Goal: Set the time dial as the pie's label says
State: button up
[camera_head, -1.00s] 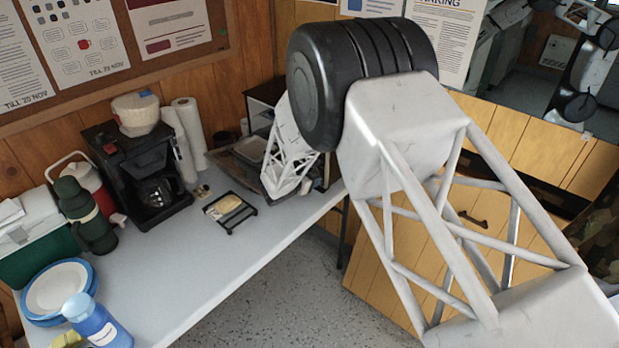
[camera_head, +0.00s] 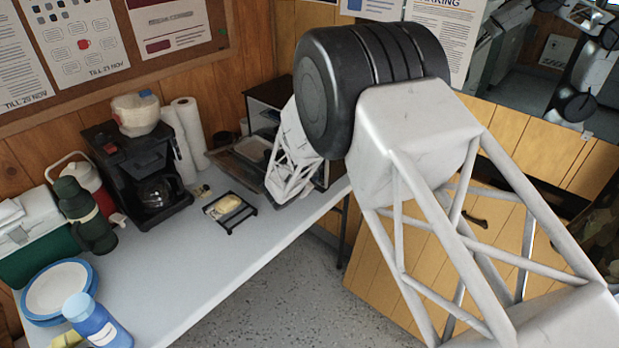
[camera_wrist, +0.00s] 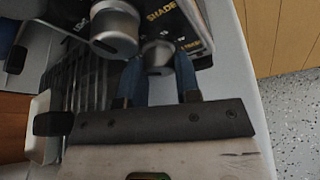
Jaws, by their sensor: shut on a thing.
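In the wrist view, a dark appliance panel (camera_wrist: 190,22) carries pale lettering, with "SHADE" readable. My gripper (camera_wrist: 159,74) has its two blue fingers on either side of a small grey dial (camera_wrist: 157,52) and is shut on it. A larger grey dial (camera_wrist: 115,30) sits just to the left. I cannot read the setting of the held dial. In the head view, the dark oven (camera_head: 268,97) is mostly hidden behind my arm, and so are its dials and my gripper. A pale yellow item (camera_head: 227,205), perhaps the pie, lies on a black rack (camera_head: 246,216); its label is not readable.
The grey table (camera_head: 190,262) is clear in front of the rack. A coffee maker (camera_head: 110,160), paper rolls (camera_head: 190,130), a green flask (camera_head: 90,215) and plates (camera_head: 58,288) stand to the left. A wire grille (camera_wrist: 92,75) shows beside the gripper in the wrist view.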

jog(key=shift+m+t, duration=0.4)
jog(key=o, duration=0.9)
jog(key=shift+v, duration=3.9)
jog(key=shift+o, duration=0.3)
jog(key=shift+d+r, duration=0.1)
jog(key=shift+r, duration=0.05)
